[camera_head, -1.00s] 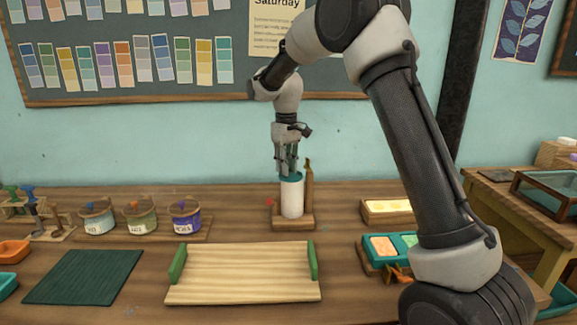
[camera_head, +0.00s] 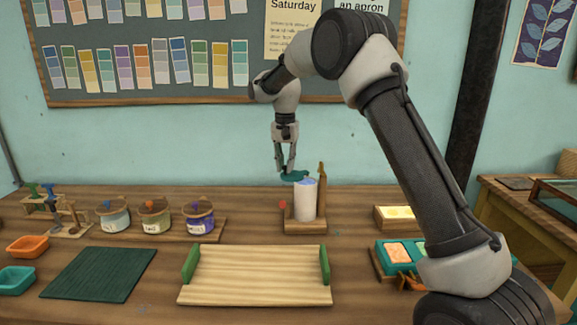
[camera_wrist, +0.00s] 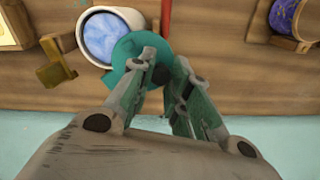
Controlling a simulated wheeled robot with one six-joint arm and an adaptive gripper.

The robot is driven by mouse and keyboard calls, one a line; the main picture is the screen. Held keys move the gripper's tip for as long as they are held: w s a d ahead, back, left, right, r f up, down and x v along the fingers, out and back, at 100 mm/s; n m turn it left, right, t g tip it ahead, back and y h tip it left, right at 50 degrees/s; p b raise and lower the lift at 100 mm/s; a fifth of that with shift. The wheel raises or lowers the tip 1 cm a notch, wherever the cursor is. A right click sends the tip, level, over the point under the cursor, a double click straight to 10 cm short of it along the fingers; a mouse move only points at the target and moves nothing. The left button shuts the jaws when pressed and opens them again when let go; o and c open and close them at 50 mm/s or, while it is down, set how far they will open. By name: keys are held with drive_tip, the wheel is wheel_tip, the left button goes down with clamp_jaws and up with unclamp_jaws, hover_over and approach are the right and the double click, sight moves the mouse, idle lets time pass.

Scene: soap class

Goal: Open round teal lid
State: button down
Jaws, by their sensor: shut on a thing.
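The round teal lid (camera_head: 293,176) is in my gripper (camera_head: 286,168), off to the left of the top of the white cylinder container (camera_head: 306,201). In the wrist view the lid (camera_wrist: 128,52) is between the fingers of my gripper (camera_wrist: 160,72), which hide part of it. It overlaps one edge of the container's mouth in that view. The container (camera_wrist: 112,20) is open, with a blue and white content visible inside. It stands upright on a wooden stand (camera_head: 305,226) with a back post.
Several jars (camera_head: 156,216) stand on a board to the left. A wooden tray with green handles (camera_head: 255,278) and a dark green mat (camera_head: 98,274) lie in front. A teal soap mould (camera_head: 398,256) and a wooden box (camera_head: 395,217) are to the right.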

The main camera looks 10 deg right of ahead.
drive_tip(key=w+m, duration=0.2)
drive_tip(key=shift+m, duration=0.4)
drive_tip(key=shift+w+d+m, duration=0.35)
drive_tip(key=shift+w+m, duration=0.35)
drive_tip(key=shift+m, duration=0.65)
drive_tip(key=shift+w+d+m, duration=0.3)
drive_tip(key=shift+w+m, duration=0.4)
drive_tip(key=shift+m, duration=0.6)
drive_tip(key=shift+w+d+m, duration=0.35)
drive_tip(key=shift+w+m, duration=0.35)
drive_tip(key=shift+m, duration=0.65)
drive_tip(key=c, duration=1.3)
unclamp_jaws()
drive_tip(key=shift+r, duration=0.1)
